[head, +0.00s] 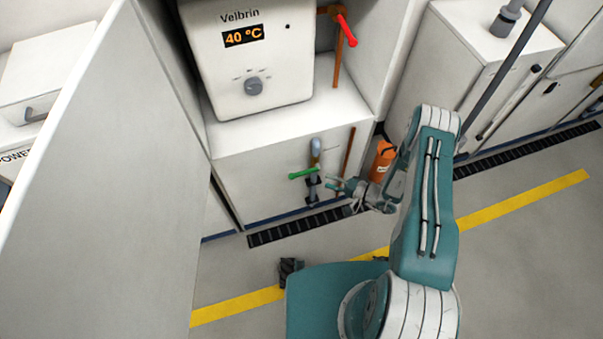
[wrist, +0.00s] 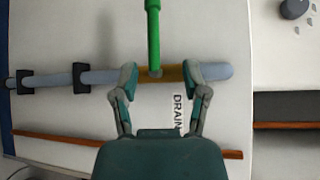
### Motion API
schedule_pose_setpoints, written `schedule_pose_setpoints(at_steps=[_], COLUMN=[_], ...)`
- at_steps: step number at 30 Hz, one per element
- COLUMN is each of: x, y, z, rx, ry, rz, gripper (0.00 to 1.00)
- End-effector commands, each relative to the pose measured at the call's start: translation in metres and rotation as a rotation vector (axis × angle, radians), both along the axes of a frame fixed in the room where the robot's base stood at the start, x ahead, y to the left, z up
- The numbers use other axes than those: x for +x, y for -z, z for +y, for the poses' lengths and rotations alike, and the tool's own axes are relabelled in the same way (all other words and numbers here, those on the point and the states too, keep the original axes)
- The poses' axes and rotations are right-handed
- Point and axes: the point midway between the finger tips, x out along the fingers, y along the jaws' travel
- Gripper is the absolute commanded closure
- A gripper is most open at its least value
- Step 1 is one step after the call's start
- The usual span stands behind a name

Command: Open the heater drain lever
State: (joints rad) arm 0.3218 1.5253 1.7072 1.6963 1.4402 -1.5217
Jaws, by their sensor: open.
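The heater drain lever is a green handle (head: 302,173) on a grey-blue pipe on the cabinet front below the heater. In the wrist view the green lever (wrist: 153,40) stands across the pipe, its pivot on a brass section (wrist: 172,73). My gripper (head: 330,183) is just right of the lever in the head view. In the wrist view my gripper (wrist: 159,72) is open, its two fingers on either side of the lever's pivot end and seen over the pipe. Whether they touch anything cannot be told. The word DRAIN is printed beside the pipe.
The white heater (head: 250,60) reads 40 °C and sits on the shelf above. A red lever (head: 346,30) is on a copper pipe at its right. An orange bottle (head: 382,160) stands near my arm. A large white panel (head: 110,180) fills the left.

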Motion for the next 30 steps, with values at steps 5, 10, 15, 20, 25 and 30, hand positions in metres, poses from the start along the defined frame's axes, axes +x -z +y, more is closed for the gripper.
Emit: schedule_pose_setpoints(at_steps=[5, 10, 15, 20, 25, 30], x=[-0.003, 0.006, 0.020, 0.033, 0.041, 0.044], y=[0.012, 0.015, 0.019, 0.023, 0.026, 0.026], z=[0.002, 0.022, 0.050, 0.075, 0.091, 0.095], rx=[0.002, 0.003, 0.002, 0.002, 0.002, 0.002], ry=[0.028, 0.023, 0.022, 0.022, 0.025, 0.026], rz=[-0.004, -0.004, -0.004, -0.004, -0.002, -0.002], gripper=[0.42, 0.42, 0.42, 0.42, 0.42, 0.42])
